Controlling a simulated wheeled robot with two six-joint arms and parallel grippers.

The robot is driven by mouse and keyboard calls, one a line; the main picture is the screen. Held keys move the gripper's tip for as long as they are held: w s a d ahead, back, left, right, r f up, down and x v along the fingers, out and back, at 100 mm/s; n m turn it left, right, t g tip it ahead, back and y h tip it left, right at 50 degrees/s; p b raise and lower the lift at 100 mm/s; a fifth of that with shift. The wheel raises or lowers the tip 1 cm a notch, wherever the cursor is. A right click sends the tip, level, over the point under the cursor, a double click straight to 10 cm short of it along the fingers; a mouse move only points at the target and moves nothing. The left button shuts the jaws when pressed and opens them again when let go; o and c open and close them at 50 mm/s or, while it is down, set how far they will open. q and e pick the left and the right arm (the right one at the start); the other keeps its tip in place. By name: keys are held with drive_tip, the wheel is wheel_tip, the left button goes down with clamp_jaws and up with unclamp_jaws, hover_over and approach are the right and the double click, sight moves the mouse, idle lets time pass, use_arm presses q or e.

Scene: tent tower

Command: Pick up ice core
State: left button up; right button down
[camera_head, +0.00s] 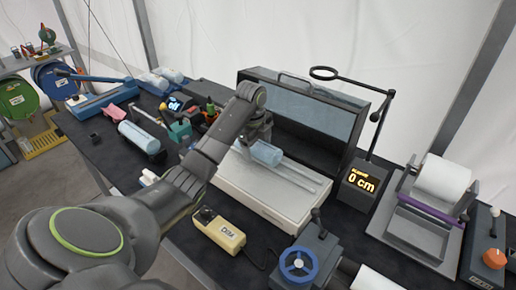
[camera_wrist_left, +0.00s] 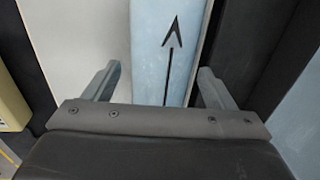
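A pale blue ice core (camera_head: 266,154) lies on the white tray with metal rails (camera_head: 262,195) in the middle of the bench. In the left wrist view the ice core (camera_wrist_left: 170,45) shows a black arrow along its length and runs between my fingers. My left gripper (camera_head: 262,138) is above the ice core's near end, partly hidden by my own arm. In the left wrist view its two fingers (camera_wrist_left: 160,85) are spread apart, one on each side of the core, with gaps visible. My right gripper is in neither view.
A stand reading 0 cm (camera_head: 357,187) is to the right, beside a paper roll device (camera_head: 440,187). A yellow handheld meter (camera_head: 220,231) and a blue-wheeled clamp (camera_head: 299,264) sit in front. Another light blue cylinder (camera_head: 139,137) lies at left.

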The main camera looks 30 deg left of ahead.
sight(258, 142)
use_arm(q)
drive_tip(key=c, duration=1.2)
drive_tip(key=shift+c, duration=0.2)
wheel_tip(258, 142, up, 5)
drive_tip(key=shift+w+a+r+b, duration=0.1)
drive_tip(key=shift+r+b, duration=0.05)
drive_tip(key=shift+b, duration=0.55)
wheel_tip(258, 142, up, 3)
drive_tip(key=p, duration=0.3)
drive_tip(key=shift+r, duration=0.15)
drive_tip(key=shift+r+p, duration=0.55)
drive_tip(key=shift+p, duration=0.05)
drive_tip(key=shift+f+b, duration=0.3)
